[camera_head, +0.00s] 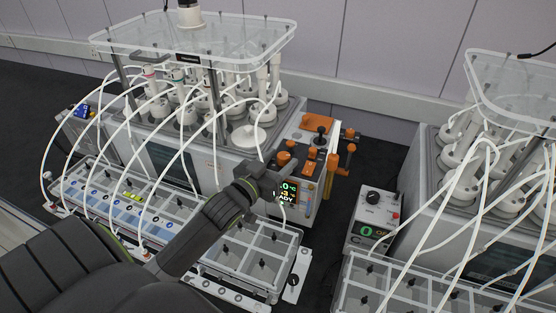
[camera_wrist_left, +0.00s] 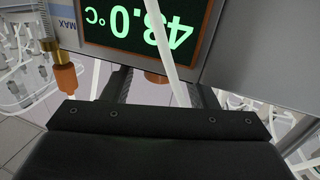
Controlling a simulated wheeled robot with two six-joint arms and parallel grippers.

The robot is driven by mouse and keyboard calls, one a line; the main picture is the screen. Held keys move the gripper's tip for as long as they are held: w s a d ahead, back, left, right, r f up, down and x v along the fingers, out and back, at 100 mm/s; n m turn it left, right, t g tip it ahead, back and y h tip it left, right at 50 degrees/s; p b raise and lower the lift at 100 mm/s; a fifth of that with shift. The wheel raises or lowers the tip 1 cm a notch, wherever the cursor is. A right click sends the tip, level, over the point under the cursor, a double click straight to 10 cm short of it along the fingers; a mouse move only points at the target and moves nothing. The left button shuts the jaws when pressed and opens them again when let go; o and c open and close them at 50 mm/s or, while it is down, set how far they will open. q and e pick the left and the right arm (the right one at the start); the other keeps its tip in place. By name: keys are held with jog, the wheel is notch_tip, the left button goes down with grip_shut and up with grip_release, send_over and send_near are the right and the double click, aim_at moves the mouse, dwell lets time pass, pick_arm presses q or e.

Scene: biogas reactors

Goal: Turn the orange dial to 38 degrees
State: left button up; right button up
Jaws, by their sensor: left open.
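An orange dial (camera_head: 283,158) shows in the head view on the heater unit, just beyond my left gripper (camera_head: 268,174). In the left wrist view the dial (camera_wrist_left: 156,77) appears between the two dark fingers of my left gripper (camera_wrist_left: 160,88), partly hidden behind a white hose. The fingers are open and apart; I cannot tell whether they touch the dial. The unit's display (camera_head: 288,192) has green digits, partly covered by my arm in the head view. In the left wrist view the display (camera_wrist_left: 140,22) is upside down, with a temperature in the forties °C. My right gripper is not in view.
White hoses (camera_head: 180,75) arch over the reactor and the clear-lidded trough (camera_head: 215,262). One hose (camera_wrist_left: 160,45) crosses the display closely. Orange valves (camera_head: 345,160) stand right of the dial. A second control box (camera_head: 375,215) and reactor are at the right.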

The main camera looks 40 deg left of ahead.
pick_arm(q)
jog(key=c, duration=1)
jog(key=shift+o, duration=0.2)
jog(key=shift+r+y, duration=0.1)
jog(key=shift+y, duration=0.2)
